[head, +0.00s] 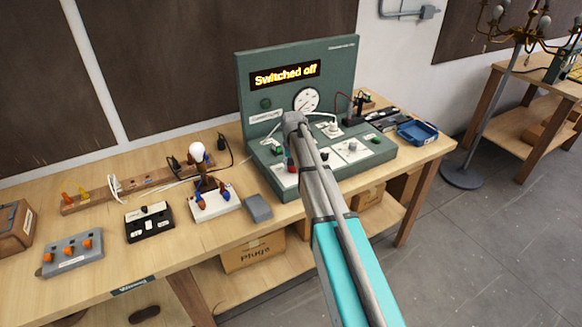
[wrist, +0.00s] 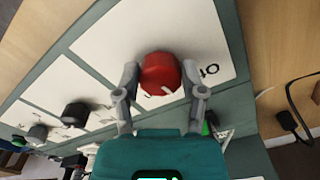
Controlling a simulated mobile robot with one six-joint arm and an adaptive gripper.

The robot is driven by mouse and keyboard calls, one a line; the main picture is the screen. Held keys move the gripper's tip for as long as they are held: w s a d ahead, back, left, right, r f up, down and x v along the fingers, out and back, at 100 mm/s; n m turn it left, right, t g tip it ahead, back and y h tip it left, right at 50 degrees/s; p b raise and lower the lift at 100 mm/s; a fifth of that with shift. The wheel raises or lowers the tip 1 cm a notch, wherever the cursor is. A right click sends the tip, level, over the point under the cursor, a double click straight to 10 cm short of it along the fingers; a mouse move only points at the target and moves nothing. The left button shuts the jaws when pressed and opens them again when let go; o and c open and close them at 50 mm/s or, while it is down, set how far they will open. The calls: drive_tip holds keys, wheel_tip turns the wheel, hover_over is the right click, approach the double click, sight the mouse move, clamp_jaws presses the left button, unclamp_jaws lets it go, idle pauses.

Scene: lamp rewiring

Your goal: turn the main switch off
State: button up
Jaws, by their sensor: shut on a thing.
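The main switch is a red round knob (wrist: 158,74) with a white pointer mark, on a white label plate in the wrist view. My gripper (wrist: 160,80) is shut on it, one finger on each side. The knob's pointer mark slants toward the lower right of the picture. Part of the plate's lettering is covered by the knob and fingers.
A lamp with a white bulb (head: 197,152) stands left of the console. A black switch box (head: 150,222) and a grey box with orange switches (head: 72,253) lie further left. A blue tray (head: 417,132) sits on the right.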

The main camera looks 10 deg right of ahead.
drive_tip(key=n, duration=0.3)
drive_tip(key=shift+w+d+n, duration=0.15)
drive_tip(key=shift+n, duration=2.05)
drive_tip(key=o, duration=1.1)
drive_tip(key=shift+c, duration=0.2)
drive_tip(key=shift+o, duration=0.4)
drive_tip(key=shift+r, duration=0.15)
